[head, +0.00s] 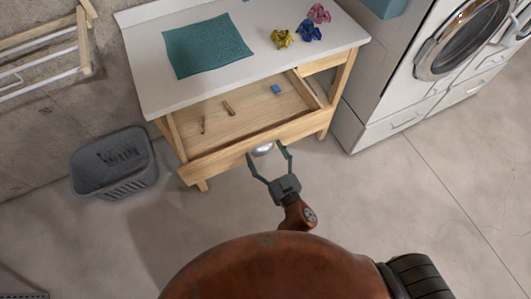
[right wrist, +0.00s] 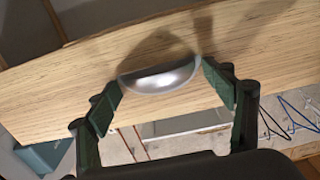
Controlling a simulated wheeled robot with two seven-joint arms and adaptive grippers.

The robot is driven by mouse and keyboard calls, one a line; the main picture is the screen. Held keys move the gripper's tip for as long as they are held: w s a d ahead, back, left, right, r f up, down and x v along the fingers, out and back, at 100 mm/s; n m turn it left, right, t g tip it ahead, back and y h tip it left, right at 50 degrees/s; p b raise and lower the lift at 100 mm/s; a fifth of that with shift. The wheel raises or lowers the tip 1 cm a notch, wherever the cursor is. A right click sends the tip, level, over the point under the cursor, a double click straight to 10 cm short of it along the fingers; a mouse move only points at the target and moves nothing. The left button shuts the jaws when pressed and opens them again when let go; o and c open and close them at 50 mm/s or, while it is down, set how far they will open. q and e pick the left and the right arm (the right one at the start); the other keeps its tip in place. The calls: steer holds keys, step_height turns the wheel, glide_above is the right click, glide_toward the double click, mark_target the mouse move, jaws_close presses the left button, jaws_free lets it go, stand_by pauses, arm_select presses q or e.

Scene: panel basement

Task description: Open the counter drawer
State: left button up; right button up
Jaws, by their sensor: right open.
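The counter (head: 160,91) is a wooden frame with a white top. Its drawer (head: 185,145) is pulled out and its inside shows from above, with two small wooden pegs and a blue item in it. A silver cup-shaped handle (right wrist: 160,80) is on the wooden drawer front (right wrist: 60,85); it also shows in the head view (head: 263,149). My right gripper (head: 268,155) is open, its fingers on either side of the handle. In the right wrist view the right fingertip is close to the handle's end; I cannot tell if it touches. My left gripper is not in view.
A teal cloth (head: 206,45) and several crumpled cloths (head: 309,31) lie on the countertop. A grey basket (head: 115,165) stands on the floor at left. White washers (head: 400,110) stand at right. The floor before the drawer is clear.

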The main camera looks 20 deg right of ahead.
steer(key=shift+s, duration=0.15)
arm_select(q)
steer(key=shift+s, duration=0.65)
arm_select(e)
steer(key=s+d, duration=0.2)
steer(key=s, duration=0.9)
steer(key=shift+s, duration=0.25)
steer(key=shift+d, duration=0.1)
